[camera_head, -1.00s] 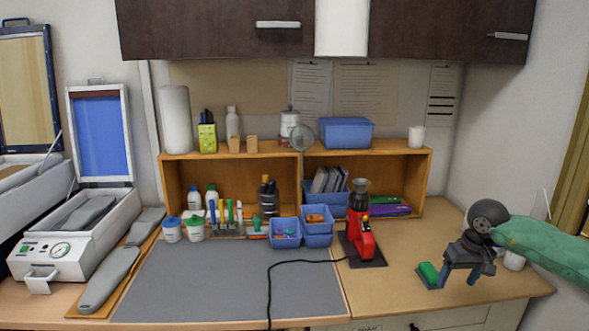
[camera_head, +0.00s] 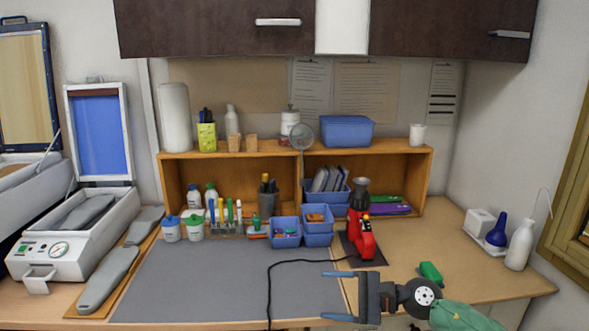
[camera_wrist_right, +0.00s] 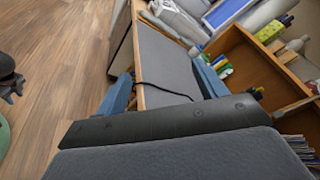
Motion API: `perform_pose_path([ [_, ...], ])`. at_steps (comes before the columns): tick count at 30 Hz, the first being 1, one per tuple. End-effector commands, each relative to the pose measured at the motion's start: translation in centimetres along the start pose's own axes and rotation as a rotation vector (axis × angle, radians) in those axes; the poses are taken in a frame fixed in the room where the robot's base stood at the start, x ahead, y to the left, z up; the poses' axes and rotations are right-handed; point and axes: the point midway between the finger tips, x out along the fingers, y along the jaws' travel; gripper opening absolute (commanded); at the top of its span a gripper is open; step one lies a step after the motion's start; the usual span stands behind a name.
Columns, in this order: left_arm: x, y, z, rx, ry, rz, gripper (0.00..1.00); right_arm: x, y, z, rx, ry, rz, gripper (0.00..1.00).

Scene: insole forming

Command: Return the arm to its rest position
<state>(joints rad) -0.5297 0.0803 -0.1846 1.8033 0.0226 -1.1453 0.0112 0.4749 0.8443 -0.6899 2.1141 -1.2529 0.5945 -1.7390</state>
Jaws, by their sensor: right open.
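My right gripper (camera_head: 342,297) is in the lower right of the head view. Its two blue fingers are spread apart and point left, with nothing between them. It appears in front of the front edge of the workbench (camera_head: 450,282). The arm behind it wears a green sleeve. In the right wrist view the blue fingers (camera_wrist_right: 162,88) stand wide apart, with the bench and the wooden floor beyond.
A grey mat (camera_head: 215,280) lies mostly clear, with a black cable at its right. A red heat tool (camera_head: 361,238) stands on the bench. A white bottle (camera_head: 520,245) stands at the far right.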

Motion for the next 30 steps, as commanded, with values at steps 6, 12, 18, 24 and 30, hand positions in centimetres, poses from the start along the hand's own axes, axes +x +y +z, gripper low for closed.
perform_pose_path([
  [6, -0.2, -0.1, -0.7, 0.0, 0.009, -0.001, 0.36, 1.4, -1.5, 2.9, 0.517, -0.171, -0.36, 0.71],
  [12, -0.2, -0.1, -0.6, 0.0, 0.007, -0.001, 0.36, -0.3, -2.3, 2.3, 1.019, -0.33, -0.673, 0.71],
  [18, 0.0, 0.0, -0.1, 0.0, 0.001, 0.0, 0.36, -3.5, -0.4, -0.6, 1.524, -0.492, -0.985, 0.71],
  [24, 0.1, 0.0, 0.2, 0.0, -0.003, 0.0, 0.36, -7.2, 5.0, -4.2, 2.006, -0.659, -1.324, 0.71],
  [30, 0.1, 0.0, 0.2, 0.0, -0.003, 0.0, 0.36, -10.4, 13.6, -6.9, 2.432, -0.83, -1.719, 0.71],
])
